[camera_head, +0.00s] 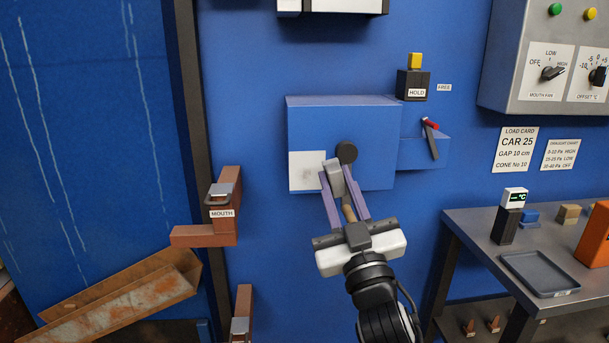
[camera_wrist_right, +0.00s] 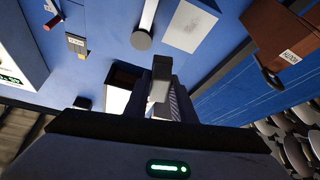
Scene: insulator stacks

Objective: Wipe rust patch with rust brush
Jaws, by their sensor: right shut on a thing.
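My right gripper (camera_head: 341,188) is in front of the blue box on the wall, its fingers pointing up at it. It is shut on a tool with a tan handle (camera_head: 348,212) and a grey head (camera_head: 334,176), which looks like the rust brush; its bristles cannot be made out. The grey head also shows between the fingers in the right wrist view (camera_wrist_right: 160,90). In the head view it overlaps the pale plate's right edge; contact cannot be told. Rust-coloured patches show on the sloping chute (camera_head: 130,302) at lower left, well away from the gripper. My left gripper is not in view.
The blue box (camera_head: 375,120) carries a pale plate (camera_head: 306,171) and a dark round knob (camera_head: 346,152). A red-tipped lever (camera_head: 431,135) is to its right. The brown MOUTH bracket (camera_head: 225,190) juts out at left. A grey table (camera_head: 485,245) with a tray (camera_head: 540,273) stands at right.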

